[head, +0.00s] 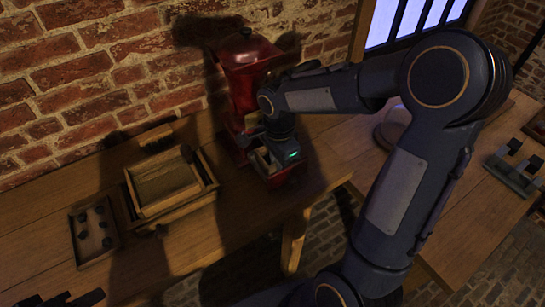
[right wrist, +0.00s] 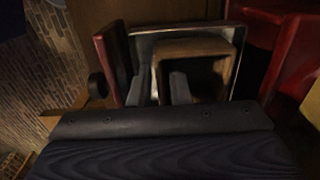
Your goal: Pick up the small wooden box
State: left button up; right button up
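The small wooden box (right wrist: 205,52) sits inside the metal-lined drawer (right wrist: 145,42) of the red machine (head: 243,70). In the head view the box shows only in part at the drawer, behind my gripper. My right gripper (head: 268,160) reaches down into the drawer. In the right wrist view its two dark fingers (right wrist: 159,88) are apart, one on each side of the box's left wall. I cannot tell whether they touch it. My left gripper (head: 62,299) shows only in part at the bottom left edge, its dark fingers apart and empty.
A larger wooden box (head: 165,188) with raised sides stands on the wooden bench (head: 180,250). A shallow tray (head: 93,230) with several small dark pieces lies left of it. A brick wall (head: 70,90) closes the back. A second table (head: 480,215) stands at the right.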

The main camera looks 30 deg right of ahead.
grip_shut()
